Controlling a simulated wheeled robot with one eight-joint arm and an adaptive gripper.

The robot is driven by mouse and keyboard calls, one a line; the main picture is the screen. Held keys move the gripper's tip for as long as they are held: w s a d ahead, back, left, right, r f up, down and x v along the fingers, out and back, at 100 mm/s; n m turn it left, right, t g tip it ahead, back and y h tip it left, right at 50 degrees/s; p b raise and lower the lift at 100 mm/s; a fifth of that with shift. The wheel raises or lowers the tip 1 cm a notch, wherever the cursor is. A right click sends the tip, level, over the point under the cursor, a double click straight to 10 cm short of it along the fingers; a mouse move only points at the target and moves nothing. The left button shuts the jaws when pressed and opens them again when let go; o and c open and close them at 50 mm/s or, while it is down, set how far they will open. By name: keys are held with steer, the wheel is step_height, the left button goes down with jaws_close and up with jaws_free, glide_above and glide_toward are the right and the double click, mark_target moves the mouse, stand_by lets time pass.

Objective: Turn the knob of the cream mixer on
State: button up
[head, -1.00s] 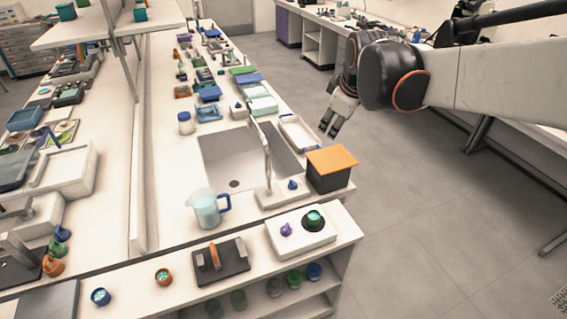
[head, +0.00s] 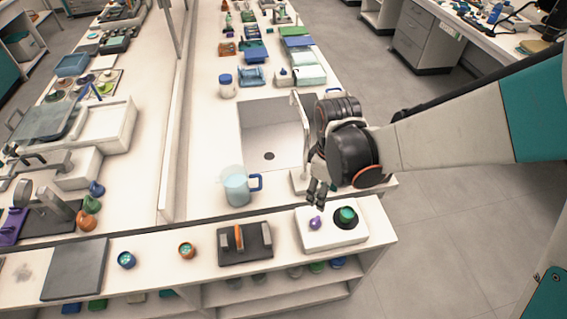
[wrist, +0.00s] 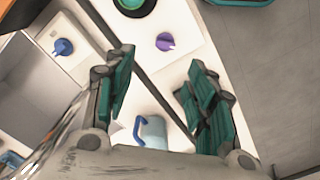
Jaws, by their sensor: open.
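The cream mixer (head: 326,240) is a white, low box at the right end of the front bench. Its purple knob (head: 315,223) is on the left of its top, beside a green cup (head: 347,214) on a black disc. The purple knob also shows in the wrist view (wrist: 165,42), ahead of my gripper, with the green cup partly cut off at the top edge. My gripper (head: 318,197) is open and empty above and behind the mixer, apart from the knob. In the wrist view its two green-padded fingers (wrist: 160,88) are spread apart.
A jug with a blue handle (head: 237,187) stands left of my gripper, near the sink (head: 272,135). A blue tap knob (wrist: 62,46) shows in the wrist view. A dark device with an orange lever (head: 245,245) sits left of the mixer. Open floor lies to the right.

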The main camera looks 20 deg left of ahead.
mark_target(316, 220)
steer(key=f+b, duration=0.1)
steer(key=f, duration=0.3)
steer(key=f+b, duration=0.1)
steer(key=f, duration=0.3)
steer(key=s+f+b, duration=0.1)
steer(key=f, duration=0.3)
steer(key=shift+a+f+b, duration=0.15)
steer(key=shift+b, duration=0.25)
steer(key=c, duration=1.1)
